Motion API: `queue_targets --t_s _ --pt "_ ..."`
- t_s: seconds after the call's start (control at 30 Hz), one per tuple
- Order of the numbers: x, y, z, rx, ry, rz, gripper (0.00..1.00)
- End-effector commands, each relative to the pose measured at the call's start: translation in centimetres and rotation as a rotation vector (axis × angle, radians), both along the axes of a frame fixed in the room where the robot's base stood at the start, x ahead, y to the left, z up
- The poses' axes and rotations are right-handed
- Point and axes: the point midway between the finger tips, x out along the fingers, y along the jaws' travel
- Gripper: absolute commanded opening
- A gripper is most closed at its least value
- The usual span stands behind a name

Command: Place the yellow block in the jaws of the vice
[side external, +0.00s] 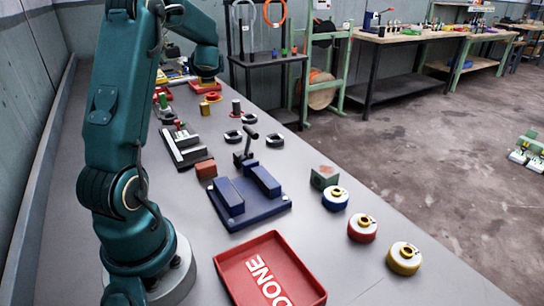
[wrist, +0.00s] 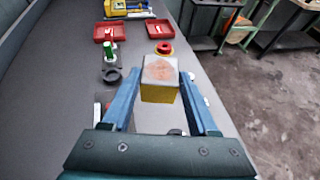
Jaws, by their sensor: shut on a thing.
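My gripper (wrist: 160,84) has two blue fingers in the wrist view. They are shut on the yellow block (wrist: 160,95), one finger on each side. The block has a worn reddish patch on its pale top and appears held level between the fingertips. The vice (side external: 235,213) stands on the bench in the side view, with a dark blue base, two parallel blue jaws and a black handle behind. The gap between its jaws looks empty.
A red DONE tray (side external: 235,264) lies in front of the vice. A reddish block (side external: 206,169) and a green block (side external: 324,177) flank it. Blue, red and yellow round parts (side external: 363,229) line the right edge. A black ring (wrist: 112,76) lies farther along the bench.

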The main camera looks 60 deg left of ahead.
Motion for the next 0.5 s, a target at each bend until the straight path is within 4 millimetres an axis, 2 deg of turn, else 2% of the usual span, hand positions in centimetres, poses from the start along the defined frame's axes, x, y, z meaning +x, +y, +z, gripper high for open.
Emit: queue_targets --t_s 0.03,0.1,0.3,0.4,0.5 --pt "-1.9 1.6 -1.1 -0.002 0.007 0.048 0.0" --pt "-4.3 3.3 -2.4 -0.003 0.007 0.103 0.0" --pt "-9.5 5.9 -5.2 -0.001 0.005 0.224 0.0" --pt "-10.9 6.4 -5.7 0.002 0.001 0.255 0.0" --pt "-11.3 6.6 -6.1 0.003 -0.001 0.272 0.0"
